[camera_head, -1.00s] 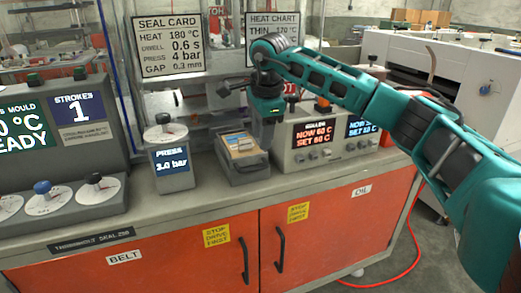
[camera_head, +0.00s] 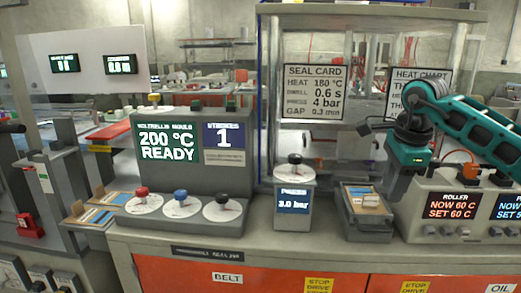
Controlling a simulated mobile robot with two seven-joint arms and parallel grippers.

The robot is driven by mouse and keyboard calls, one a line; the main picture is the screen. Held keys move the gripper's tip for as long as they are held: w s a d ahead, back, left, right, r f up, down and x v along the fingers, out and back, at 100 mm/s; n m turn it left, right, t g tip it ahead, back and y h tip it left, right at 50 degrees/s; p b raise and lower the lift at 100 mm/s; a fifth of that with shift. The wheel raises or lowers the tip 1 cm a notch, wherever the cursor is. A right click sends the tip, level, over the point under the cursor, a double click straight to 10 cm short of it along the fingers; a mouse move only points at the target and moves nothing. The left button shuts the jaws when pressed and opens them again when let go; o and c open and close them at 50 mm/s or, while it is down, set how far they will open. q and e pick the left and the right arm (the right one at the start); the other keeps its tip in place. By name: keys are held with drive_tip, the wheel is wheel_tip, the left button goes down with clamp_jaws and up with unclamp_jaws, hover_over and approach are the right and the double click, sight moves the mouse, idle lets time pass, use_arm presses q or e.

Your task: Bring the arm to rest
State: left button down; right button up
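My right arm, teal and dark grey, comes in from the right edge. Its gripper (camera_head: 397,186) points down above the bench, just right of the small grey tray (camera_head: 352,222) and in front of the roller unit's left end. The fingers are small and dark, so I cannot tell whether they are open or shut. I see nothing clearly held. The tray holds a brown card-like piece (camera_head: 363,198). My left gripper is not in view.
The press unit (camera_head: 293,215) reads 3.0 bar, left of the tray. The roller unit (camera_head: 455,205) stands close to my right gripper. The mould control box (camera_head: 190,155) reads 200 °C READY, with dials in front. Sign cards stand behind.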

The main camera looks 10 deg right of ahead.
drive_tip(key=s+a+f+g+y, duration=0.1)
drive_tip(key=a+f+y, duration=0.35)
drive_tip(key=a, duration=0.55)
drive_tip(key=s+a+f+g+y, duration=0.15)
drive_tip(key=a+f+y, duration=0.3)
drive_tip(key=a, duration=0.45)
drive_tip(key=s+a+m+t+y, duration=0.5)
drive_tip(key=a+m+y, duration=0.5)
drive_tip(key=a+m, duration=0.25)
drive_tip(key=s+d+f+m+t+h+p, duration=0.1)
drive_tip(key=d+f+m+t+h, duration=0.4)
drive_tip(key=m, duration=0.7)
drive_tip(key=s+d+f+m+t+h, duration=0.1)
drive_tip(key=d+f+m+t+h, duration=0.35)
drive_tip(key=m, duration=0.85)
drive_tip(key=s+d+f+m+g+h, duration=0.1)
drive_tip(key=s+d+f+m+h, duration=0.1)
drive_tip(key=s+f+m, duration=0.3)
drive_tip(key=s+d+f+m+g+h, duration=0.2)
drive_tip(key=s+f+m+h, duration=0.3)
drive_tip(key=s+f, duration=0.3)
wheel_tip(320, 180, down, 3)
drive_tip(key=shift+s+d+r+m, duration=0.15)
drive_tip(key=shift+s+d+m, duration=0.05)
drive_tip(key=shift+d+m, duration=0.5)
